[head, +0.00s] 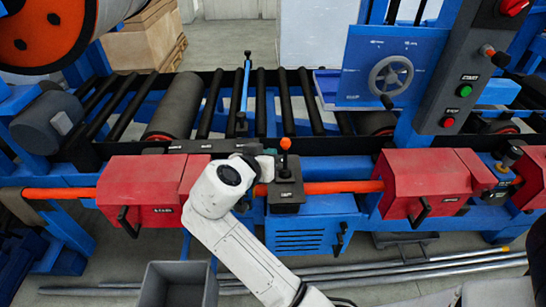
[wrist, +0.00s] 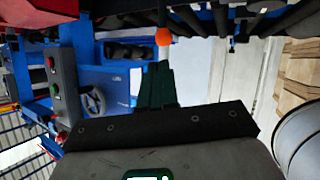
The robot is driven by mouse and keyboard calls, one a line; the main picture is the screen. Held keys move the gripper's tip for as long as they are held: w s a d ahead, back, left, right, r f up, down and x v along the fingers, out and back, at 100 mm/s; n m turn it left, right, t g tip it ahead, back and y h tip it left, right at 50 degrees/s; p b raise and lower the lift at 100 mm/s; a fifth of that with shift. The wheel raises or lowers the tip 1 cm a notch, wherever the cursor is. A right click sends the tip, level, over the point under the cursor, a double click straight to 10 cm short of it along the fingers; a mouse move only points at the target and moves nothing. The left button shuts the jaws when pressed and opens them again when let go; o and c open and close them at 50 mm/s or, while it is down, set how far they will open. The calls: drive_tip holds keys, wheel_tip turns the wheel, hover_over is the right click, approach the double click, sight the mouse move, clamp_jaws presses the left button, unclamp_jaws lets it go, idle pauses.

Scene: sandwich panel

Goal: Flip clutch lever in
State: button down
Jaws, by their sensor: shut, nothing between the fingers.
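The clutch lever appears to be the short upright lever with an orange ball knob (head: 285,143) on a dark box (head: 286,190) at the middle of the machine front. In the wrist view its orange knob (wrist: 163,36) shows just beyond my fingertips, with part of a pale shaft below it. My gripper (head: 270,152) is at the left of the lever in the head view, close to it. Its dark green fingers (wrist: 160,80) are shut together and empty. I cannot tell whether they touch the lever. The white wrist hides part of the area left of the box.
Red housings (head: 140,190) (head: 425,182) flank the lever box, joined by an orange shaft (head: 340,187). A blue panel with a handwheel (head: 390,76) stands back right. A grey bin (head: 178,285) is in front.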

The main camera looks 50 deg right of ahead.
drive_tip(key=w+r+b+v, duration=0.1)
drive_tip(key=v, duration=0.5)
drive_tip(key=shift+s, duration=0.4)
drive_tip(key=s+f+n+y, duration=0.3)
drive_tip(key=s+f+n, duration=0.15)
drive_tip(key=f, duration=0.35)
drive_tip(key=s+f+n+y, duration=0.3)
drive_tip(key=s+f, duration=0.2)
drive_tip(key=f, duration=0.4)
drive_tip(key=s+a+f+n+g+y, duration=0.1)
drive_tip(key=s+a+f+n+y, duration=0.4)
drive_tip(key=s, duration=0.6)
drive_tip(key=a+f+y, duration=0.1)
drive_tip(key=a+f, duration=0.1)
drive_tip(key=a, duration=0.1)
drive_tip(key=shift+s+a+f+y, duration=0.15)
drive_tip(key=shift+s+f+y, duration=0.1)
drive_tip(key=shift+s+y, duration=0.1)
